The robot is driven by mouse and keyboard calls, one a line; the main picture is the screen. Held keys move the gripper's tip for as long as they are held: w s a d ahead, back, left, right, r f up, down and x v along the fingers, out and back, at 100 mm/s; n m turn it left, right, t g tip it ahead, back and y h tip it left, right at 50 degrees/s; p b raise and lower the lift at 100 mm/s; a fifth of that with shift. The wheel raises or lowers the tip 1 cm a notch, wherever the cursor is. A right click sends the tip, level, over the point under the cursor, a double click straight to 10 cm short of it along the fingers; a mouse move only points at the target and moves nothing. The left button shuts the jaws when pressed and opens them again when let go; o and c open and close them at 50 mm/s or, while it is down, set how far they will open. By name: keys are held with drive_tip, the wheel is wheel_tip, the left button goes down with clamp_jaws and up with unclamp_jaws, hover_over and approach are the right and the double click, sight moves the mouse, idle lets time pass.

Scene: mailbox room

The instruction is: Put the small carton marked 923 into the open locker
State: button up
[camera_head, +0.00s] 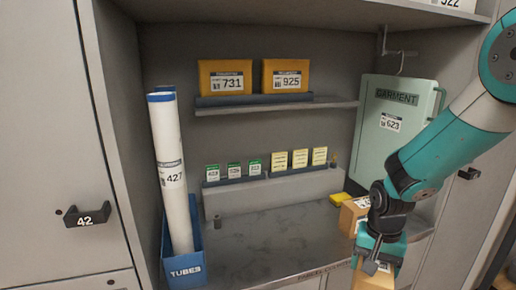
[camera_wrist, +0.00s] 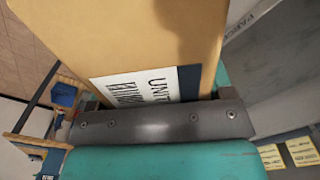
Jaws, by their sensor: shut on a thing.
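My gripper (camera_head: 374,262) is low at the right of the head view, in front of the counter. It is shut on a tan carton (camera_head: 372,279), which is cut off by the bottom edge. In the wrist view the held carton (camera_wrist: 150,35) rises from the jaws, with a white label and a dark stripe. Its label is partly covered, and I cannot read a number on it. Another brown carton (camera_head: 349,217) with a white label stands on the counter's right end, partly behind my arm. I cannot make out an open locker in either view.
Two parcels, 731 (camera_head: 225,80) and 925 (camera_head: 287,77), stand on the upper shelf. A white tube (camera_head: 172,170) leans in a blue bin (camera_head: 183,262) at left. A garment case (camera_head: 392,120) hangs at right. The counter's middle (camera_head: 270,240) is clear. The door marked 42 (camera_head: 50,130) is closed.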

drive_tip(key=d+f+n, duration=0.1)
drive_tip(key=f, duration=0.1)
drive_tip(key=d+f+n, duration=0.1)
drive_tip(key=f+n, duration=0.1)
drive_tip(key=d+f+n, duration=0.1)
drive_tip(key=f, duration=0.1)
drive_tip(key=shift+d+f+n, duration=0.2)
drive_tip(key=shift+d+n, duration=0.15)
drive_tip(key=shift+n, duration=0.05)
drive_tip(key=s+f, duration=0.4)
drive_tip(key=f, duration=0.1)
drive_tip(key=shift+d+f, duration=0.15)
drive_tip(key=shift+f, duration=0.2)
drive_tip(key=shift+s, duration=0.1)
idle(0.6)
